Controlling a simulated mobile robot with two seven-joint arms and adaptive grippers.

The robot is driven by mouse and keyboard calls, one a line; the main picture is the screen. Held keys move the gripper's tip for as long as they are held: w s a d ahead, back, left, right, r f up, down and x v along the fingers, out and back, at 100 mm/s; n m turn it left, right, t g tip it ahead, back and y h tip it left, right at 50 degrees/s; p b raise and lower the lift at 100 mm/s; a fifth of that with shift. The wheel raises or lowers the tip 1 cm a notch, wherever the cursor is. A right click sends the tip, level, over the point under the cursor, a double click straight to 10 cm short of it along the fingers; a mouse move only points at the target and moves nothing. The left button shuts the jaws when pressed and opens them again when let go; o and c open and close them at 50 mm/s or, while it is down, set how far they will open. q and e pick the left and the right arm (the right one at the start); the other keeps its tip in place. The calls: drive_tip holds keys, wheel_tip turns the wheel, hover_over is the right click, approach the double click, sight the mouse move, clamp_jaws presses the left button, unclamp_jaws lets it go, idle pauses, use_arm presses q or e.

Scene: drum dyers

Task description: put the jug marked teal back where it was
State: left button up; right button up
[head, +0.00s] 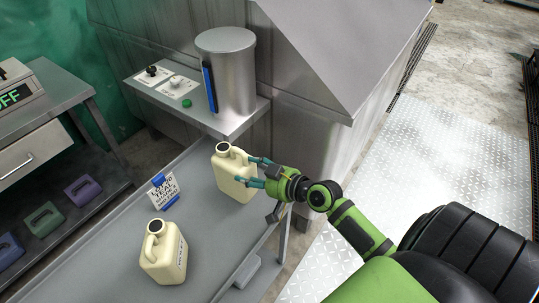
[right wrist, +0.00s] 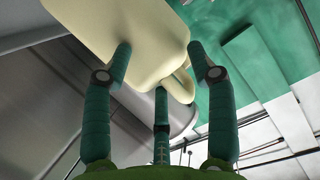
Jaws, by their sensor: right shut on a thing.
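A cream jug (head: 232,174) with an open dark mouth is upright at the far right part of the grey bench. My right gripper (head: 256,172) is shut on it from the right; its fingers also show against the jug (right wrist: 150,45) in the right wrist view. I cannot tell whether the jug touches the bench. No marking shows on its visible sides. A second cream jug (head: 163,255) stands nearer on the bench, with a label on its right side too small to read. My left gripper is not in view.
A steel shelf (head: 150,95) behind the bench (head: 105,240) holds a metal cylinder (head: 228,75), a green button (head: 187,103) and switch plates. The bench is clear left of the sign.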

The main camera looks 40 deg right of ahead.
drive_tip(key=shift+w+a+f, duration=0.15)
drive_tip(key=shift+w+a, duration=0.05)
drive_tip(key=shift+a, duration=0.25)
drive_tip(key=shift+w+a+f, duration=0.15)
drive_tip(key=shift+a, duration=0.25)
wheel_tip(320, 180, down, 4)
drive_tip(key=o, duration=1.7)
drive_tip(key=shift+s+f, duration=0.15)
drive_tip(key=shift+f, duration=0.1)
drive_tip(key=shift+c, duration=0.2)
drive_tip(key=b, duration=0.3)
approach(246, 187)
drive_tip(key=shift+v, duration=1.4)
